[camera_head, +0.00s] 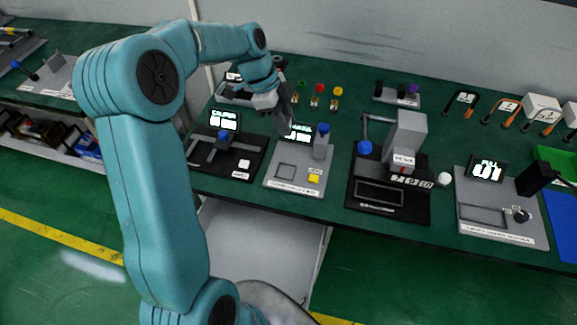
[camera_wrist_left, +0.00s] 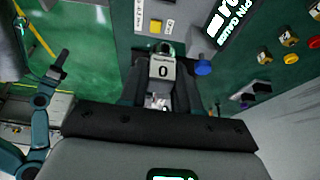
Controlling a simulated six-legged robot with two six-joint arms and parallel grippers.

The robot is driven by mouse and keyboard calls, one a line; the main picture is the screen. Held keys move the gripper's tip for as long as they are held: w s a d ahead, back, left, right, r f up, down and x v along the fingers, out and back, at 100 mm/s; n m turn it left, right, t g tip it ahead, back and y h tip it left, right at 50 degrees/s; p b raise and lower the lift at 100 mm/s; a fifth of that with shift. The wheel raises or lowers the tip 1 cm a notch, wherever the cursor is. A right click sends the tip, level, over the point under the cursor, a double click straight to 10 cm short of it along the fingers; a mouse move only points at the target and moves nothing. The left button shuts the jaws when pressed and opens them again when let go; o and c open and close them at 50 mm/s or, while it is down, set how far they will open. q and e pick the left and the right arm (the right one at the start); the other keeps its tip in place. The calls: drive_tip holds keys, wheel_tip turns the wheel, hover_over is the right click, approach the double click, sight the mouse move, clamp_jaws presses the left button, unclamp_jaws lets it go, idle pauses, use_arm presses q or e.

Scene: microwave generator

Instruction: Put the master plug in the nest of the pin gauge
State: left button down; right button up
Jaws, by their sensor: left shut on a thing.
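The pin gauge is a grey plate (camera_head: 297,187) with a lit screen, a yellow button (camera_head: 314,178) and a blue knob (camera_head: 323,128); its screen (camera_wrist_left: 228,18) reads PIN GAUGE in the left wrist view. A square outline (camera_head: 285,171) lies on the plate. My left gripper (camera_head: 285,127) is over the back left of the gauge. In the left wrist view its dark fingers are shut on a pale grey piece marked 0, apparently the master plug (camera_wrist_left: 163,70). The plug is hard to make out in the head view. My right gripper (camera_wrist_left: 51,78) appears at the left there, jaw state unclear.
A dark caliper station (camera_head: 205,160) stands left of the gauge, and a black station (camera_head: 388,210) with a grey column stands right. Small brass pieces with red (camera_head: 320,87) and yellow (camera_head: 338,91) tops stand behind. The table's front edge is close to the plate.

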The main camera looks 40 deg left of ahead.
use_arm(q)
wheel_tip(320, 180, down, 12)
drive_tip(key=b, duration=0.6)
drive_tip(key=shift+s+d+r, duration=0.1)
drive_tip(key=shift+s+r, duration=0.05)
drive_tip(key=shift+f, duration=0.35)
wheel_tip(320, 180, down, 4)
drive_tip(key=b, duration=0.2)
drive_tip(key=shift+f+b, duration=0.1)
drive_tip(key=shift+b, duration=0.2)
drive_tip(key=shift+f, duration=0.1)
drive_tip(key=c, duration=0.8)
unclamp_jaws()
